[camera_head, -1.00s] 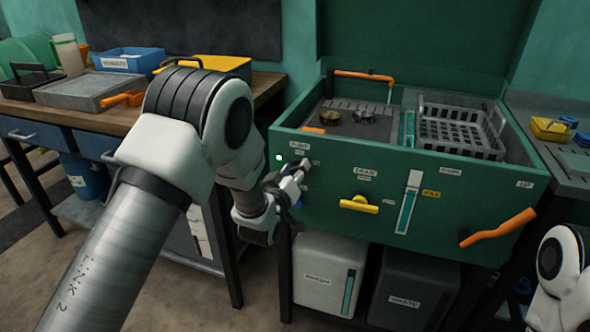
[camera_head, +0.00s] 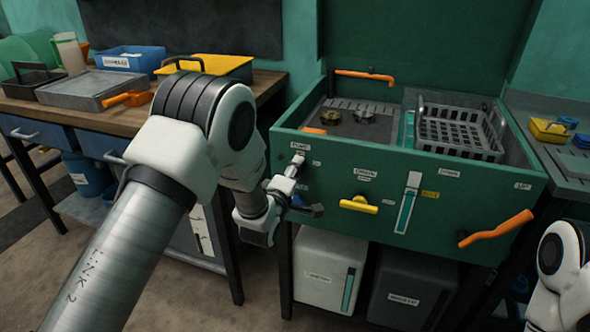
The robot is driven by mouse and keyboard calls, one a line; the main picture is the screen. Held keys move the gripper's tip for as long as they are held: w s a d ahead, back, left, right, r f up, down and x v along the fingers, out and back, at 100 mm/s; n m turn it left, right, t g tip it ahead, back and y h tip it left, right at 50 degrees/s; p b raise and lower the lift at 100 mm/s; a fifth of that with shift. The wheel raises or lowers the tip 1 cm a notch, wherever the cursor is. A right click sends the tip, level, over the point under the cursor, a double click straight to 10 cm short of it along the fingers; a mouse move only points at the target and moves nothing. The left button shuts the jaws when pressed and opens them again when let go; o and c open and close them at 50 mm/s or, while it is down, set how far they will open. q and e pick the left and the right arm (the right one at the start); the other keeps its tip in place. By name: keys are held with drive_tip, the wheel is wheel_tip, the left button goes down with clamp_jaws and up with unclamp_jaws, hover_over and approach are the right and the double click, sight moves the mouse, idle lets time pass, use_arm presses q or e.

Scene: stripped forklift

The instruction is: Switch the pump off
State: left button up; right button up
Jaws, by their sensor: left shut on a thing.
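The green washer cabinet (camera_head: 335,205) stands at centre right with controls on its front. The pump label (camera_head: 300,147) is at the upper left of that front. My left gripper (camera_head: 297,163) reaches up to the spot just below the label and is shut on the small pump switch, which its fingers largely hide. No lit lamp shows beside the label. My right gripper is out of view; only part of my right arm shows at the lower right.
A yellow handle (camera_head: 359,204), a level gauge (camera_head: 407,204) and an orange lever (camera_head: 497,229) are on the same front. A grey basket (camera_head: 455,135) sits in the open tub. A workbench (camera_head: 125,117) with trays stands at left.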

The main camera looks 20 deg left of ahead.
use_arm(q)
drive_tip(key=shift+f+n, duration=0.1)
drive_tip(key=shift+n, duration=1)
drive_tip(key=o, duration=1.1)
drive_tip(key=shift+o, duration=0.2)
drive_tip(key=shift+s, duration=0.15)
drive_tip(key=s, duration=1.1)
drive_tip(key=shift+s+a, duration=0.2)
drive_tip(key=shift+s, duration=0.2)
drive_tip(key=shift+f, duration=0.1)
